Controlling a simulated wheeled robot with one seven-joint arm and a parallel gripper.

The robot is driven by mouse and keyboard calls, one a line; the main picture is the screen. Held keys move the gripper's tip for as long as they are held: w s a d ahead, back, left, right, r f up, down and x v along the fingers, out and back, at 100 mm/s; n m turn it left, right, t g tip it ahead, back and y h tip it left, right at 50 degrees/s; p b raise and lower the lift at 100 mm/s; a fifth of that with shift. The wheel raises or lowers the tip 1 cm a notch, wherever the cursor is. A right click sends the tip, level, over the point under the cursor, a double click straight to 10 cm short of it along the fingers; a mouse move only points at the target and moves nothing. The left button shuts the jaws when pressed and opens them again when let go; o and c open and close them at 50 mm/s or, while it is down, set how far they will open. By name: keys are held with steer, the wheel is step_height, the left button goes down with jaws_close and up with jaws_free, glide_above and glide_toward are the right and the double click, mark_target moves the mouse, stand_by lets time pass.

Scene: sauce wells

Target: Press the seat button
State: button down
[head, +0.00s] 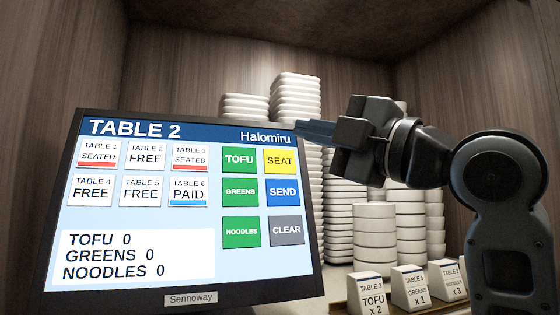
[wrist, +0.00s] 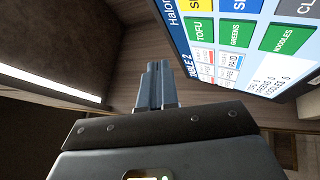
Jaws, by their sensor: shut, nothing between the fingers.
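The yellow SEAT button (head: 281,161) is at the upper right of a touch screen (head: 140,221), beside the green TOFU button (head: 239,159). The screen heading reads TABLE 2, and the TABLE 2 tile (head: 146,157) reads FREE. My gripper (head: 300,128) is shut and empty. In the head view its fingertips are just above the SEAT button, by the screen's top right edge; I cannot tell how far they are from the screen. In the wrist view my gripper (wrist: 154,66) points past the screen, and the yellow SEAT button (wrist: 204,14) is cut by the top edge.
Blue SEND (head: 283,192), grey CLEAR (head: 286,230), GREENS (head: 240,190) and NOODLES (head: 241,231) buttons lie close by. Stacks of white dishes (head: 376,225) stand behind. Small order cards (head: 411,289) stand at the lower right. Wooden walls enclose the space.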

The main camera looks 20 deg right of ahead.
steer(key=shift+s+a+r, duration=0.1)
steer(key=shift+r, duration=0.2)
steer(key=b, duration=0.2)
glide_toward(269, 151)
step_height(269, 151, up, 2)
steer(key=w+a, duration=0.1)
steer(key=a, duration=0.1)
steer(key=shift+w+f, duration=0.15)
steer(key=shift+w, duration=1)
stand_by(1.2)
steer(key=shift+w+f+b, duration=0.1)
steer(key=shift+w+b, duration=0.3)
